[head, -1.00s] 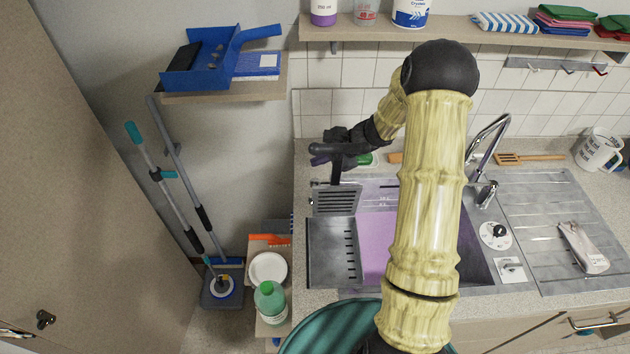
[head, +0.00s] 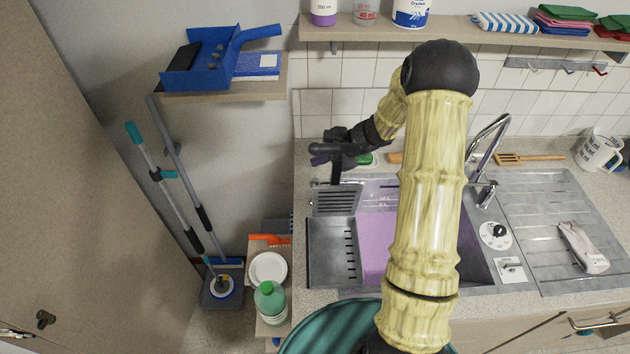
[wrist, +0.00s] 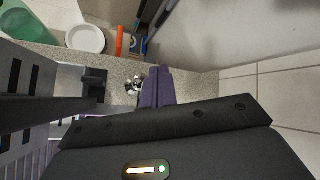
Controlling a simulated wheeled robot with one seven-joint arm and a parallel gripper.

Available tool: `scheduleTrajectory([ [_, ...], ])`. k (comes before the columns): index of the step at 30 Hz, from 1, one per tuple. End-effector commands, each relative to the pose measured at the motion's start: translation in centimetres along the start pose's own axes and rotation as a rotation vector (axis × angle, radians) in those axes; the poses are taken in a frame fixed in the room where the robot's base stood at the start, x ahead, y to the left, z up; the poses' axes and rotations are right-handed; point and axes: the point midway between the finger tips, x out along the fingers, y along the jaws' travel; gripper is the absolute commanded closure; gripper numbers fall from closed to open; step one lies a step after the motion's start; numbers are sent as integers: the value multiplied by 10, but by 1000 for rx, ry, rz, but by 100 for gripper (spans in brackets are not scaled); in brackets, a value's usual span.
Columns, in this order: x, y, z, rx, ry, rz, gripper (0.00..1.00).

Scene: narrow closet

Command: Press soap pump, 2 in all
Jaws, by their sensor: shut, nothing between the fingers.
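A small chrome fitting, which looks like the soap pump, stands on the speckled counter by the sink's back left corner; it shows in the wrist view (wrist: 133,86) and as a small bright bit in the head view (head: 313,183). My gripper (head: 320,160) is over this corner. In the wrist view its dark purple fingers (wrist: 157,86) are together with nothing between them, just right of the chrome fitting. I cannot tell whether they touch it. My arm hides part of the sink.
A tap (head: 487,190) stands right of my arm. A shelf (head: 470,38) runs above; the wall is close left.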

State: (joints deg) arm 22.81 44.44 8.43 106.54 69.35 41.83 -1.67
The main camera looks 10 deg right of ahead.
Motion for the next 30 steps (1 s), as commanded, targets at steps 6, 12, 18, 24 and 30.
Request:
scheduleTrajectory([
  [6, 0, 0, 0, 0, 0, 0, 100],
  [12, 0, 0, 0, 0, 0, 0, 100],
  [18, -1, 1, -1, -9, 5, 4, 100],
  [24, -21, 13, -12, -165, 99, 86, 100],
  [30, -73, 29, -38, -498, 293, 262, 100],
])
